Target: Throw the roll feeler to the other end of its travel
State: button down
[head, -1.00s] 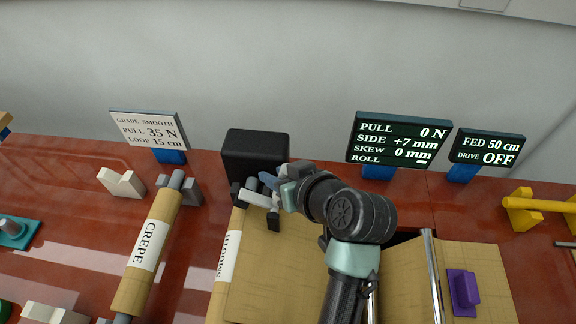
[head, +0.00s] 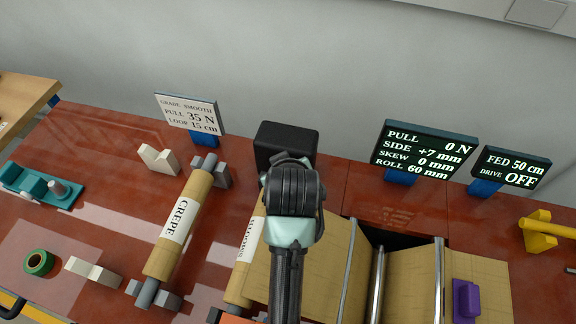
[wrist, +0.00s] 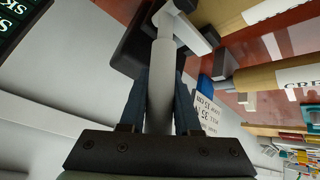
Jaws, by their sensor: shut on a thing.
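The roll feeler shows in the wrist view as a grey round handle (wrist: 161,85) leading up to a white arm (wrist: 192,35) beside a black block. My gripper (wrist: 162,88) has its two dark fingers on either side of the handle and is shut on it. In the head view the black housing (head: 285,140) stands at the back, and my arm hides the feeler and my fingers. The smooth roll (head: 241,270), its label partly covered, lies below the housing. The display (head: 424,150) reads ROLL 60 mm, SIDE +7 mm, PULL 0 N.
The crepe roll (head: 180,222) lies to the left on grey supports. A sign (head: 190,115) reads smooth, 35 N, 15 cm. Another display (head: 512,167) reads FED 50 cm, DRIVE OFF. Metal bars (head: 438,280) and a purple block (head: 466,298) are at the right.

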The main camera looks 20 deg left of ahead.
jog(key=c, duration=0.6)
grip_release()
jog(key=shift+a, duration=0.1)
jog(key=b+v, duration=0.1)
jog(key=v, duration=1.2)
